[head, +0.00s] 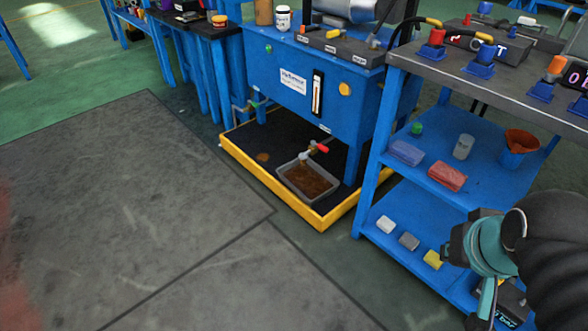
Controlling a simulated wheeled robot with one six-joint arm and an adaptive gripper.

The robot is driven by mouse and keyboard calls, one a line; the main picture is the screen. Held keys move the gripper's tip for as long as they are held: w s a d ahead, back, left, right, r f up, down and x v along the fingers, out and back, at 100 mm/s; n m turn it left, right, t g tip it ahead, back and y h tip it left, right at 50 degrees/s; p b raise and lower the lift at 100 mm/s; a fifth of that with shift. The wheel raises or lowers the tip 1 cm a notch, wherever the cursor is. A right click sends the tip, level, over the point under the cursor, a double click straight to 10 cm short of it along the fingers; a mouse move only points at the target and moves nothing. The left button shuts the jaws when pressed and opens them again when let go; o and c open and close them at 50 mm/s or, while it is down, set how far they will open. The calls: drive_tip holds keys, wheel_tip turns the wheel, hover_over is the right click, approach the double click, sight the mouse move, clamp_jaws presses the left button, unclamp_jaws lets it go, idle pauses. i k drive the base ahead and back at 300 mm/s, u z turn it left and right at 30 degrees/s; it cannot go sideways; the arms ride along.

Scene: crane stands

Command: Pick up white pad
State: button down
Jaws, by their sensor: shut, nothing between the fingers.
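The white pad (386,225) lies flat on the lower shelf of the blue stand at the right, at the left end of a row of pads. A grey pad (408,241) and a yellow pad (432,259) lie beside it to the right, with small gaps between them. My gripper (484,306) is at the lower right, partly hidden by my arm and the frame edge. It is shut and empty, to the right of the pads and apart from the white pad. Its fingertips are hard to make out.
Blue posts bound the shelves. A yellow-edged tray (325,220) with a basin (306,181) sits left of the stand. Open floor (130,210) lies further left.

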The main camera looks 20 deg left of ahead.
sight(385, 223)
drive_tip(key=u, duration=0.05)
drive_tip(key=k, duration=0.5)
drive_tip(key=u, duration=2.05)
drive_tip(key=i, duration=1.65)
drive_tip(key=z, duration=2.65)
